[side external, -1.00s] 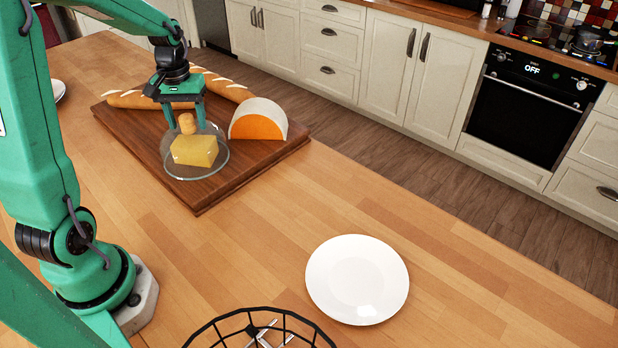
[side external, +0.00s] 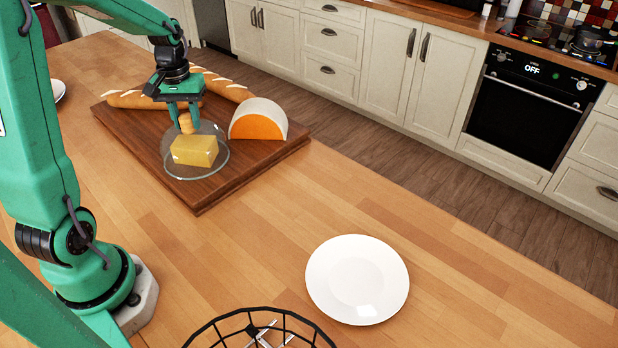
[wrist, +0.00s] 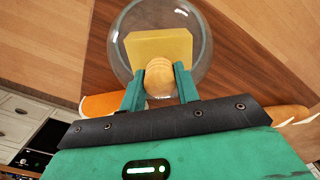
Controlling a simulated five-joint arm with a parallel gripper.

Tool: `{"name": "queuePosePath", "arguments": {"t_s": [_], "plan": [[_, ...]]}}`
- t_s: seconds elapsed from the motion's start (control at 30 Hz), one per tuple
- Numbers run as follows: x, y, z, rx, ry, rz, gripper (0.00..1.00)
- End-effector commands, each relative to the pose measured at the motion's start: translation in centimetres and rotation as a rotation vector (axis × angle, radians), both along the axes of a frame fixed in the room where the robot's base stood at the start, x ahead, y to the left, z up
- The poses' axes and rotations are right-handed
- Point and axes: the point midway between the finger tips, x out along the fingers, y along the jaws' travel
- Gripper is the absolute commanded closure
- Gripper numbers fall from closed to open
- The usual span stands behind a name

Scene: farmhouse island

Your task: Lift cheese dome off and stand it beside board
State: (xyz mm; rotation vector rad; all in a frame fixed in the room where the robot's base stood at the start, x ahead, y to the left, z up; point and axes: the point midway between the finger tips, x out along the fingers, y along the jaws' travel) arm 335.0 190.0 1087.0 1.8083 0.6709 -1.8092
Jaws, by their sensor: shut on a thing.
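The clear glass cheese dome (side external: 217,165) stands on the dark wooden board (side external: 197,205), over a yellow block of cheese (side external: 195,151). A round wooden knob tops the dome (side external: 187,124). My gripper (side external: 183,122) points down over the dome with its fingers shut on the knob. In the wrist view, my gripper (wrist: 159,90) has one finger on each side of the wooden knob (wrist: 159,78). The dome's glass (wrist: 200,45) and the cheese (wrist: 160,46) show beyond it.
An orange cheese half with a pale rind (side external: 258,127) stands on the board right of the dome. Baguettes (side external: 228,88) lie along its back. A white plate (side external: 357,280) and black wire basket (side external: 262,330) are nearer. Bare countertop (side external: 255,235) lies between board and plate.

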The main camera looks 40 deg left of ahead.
Motion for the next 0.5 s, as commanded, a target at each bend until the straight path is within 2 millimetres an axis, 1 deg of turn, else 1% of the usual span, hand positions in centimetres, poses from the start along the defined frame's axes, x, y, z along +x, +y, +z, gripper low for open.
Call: {"name": "queuePosePath", "arguments": {"t_s": [0.17,0.27,0.5], "plan": [[0.1,0.0,1.1,0.001,-0.003,0.0,1.0],[0.1,0.1,2.2,0.003,-0.004,0.0,1.0],[0.1,0.1,5.8,0.003,-0.005,0.0,1.0]]}}
